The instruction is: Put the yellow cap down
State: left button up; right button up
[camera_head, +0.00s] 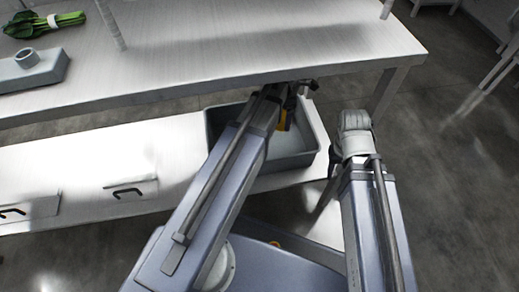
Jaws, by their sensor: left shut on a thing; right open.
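My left gripper (292,92) is at the front edge of the metal table, above a grey bin (310,125) on the lower shelf. It is shut on the yellow cap (283,119), of which only a small yellow part shows just below the gripper, beside my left arm. The rest of the cap is hidden by the gripper and arm. The cap appears over the bin; I cannot tell whether it touches it. My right arm reaches up to the right of the bin, and its gripper is hidden.
The metal table (230,50) overhangs the bin. On it lie a bundle of greens (45,24) and a grey block with a round top (32,66).

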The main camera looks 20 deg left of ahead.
aim_at(281, 142)
pick_arm(q)
jog(key=shift+f+b, duration=0.35)
jog(key=shift+f, duration=0.55)
pick_arm(e)
jog(key=shift+f, duration=0.9)
pick_arm(q)
notch_tip(281, 142, down, 10)
jog(key=b, duration=1)
jog(key=shift+f, duration=0.1)
pick_arm(e)
notch_tip(281, 142, down, 10)
pick_arm(q)
jog(key=o, duration=1.3)
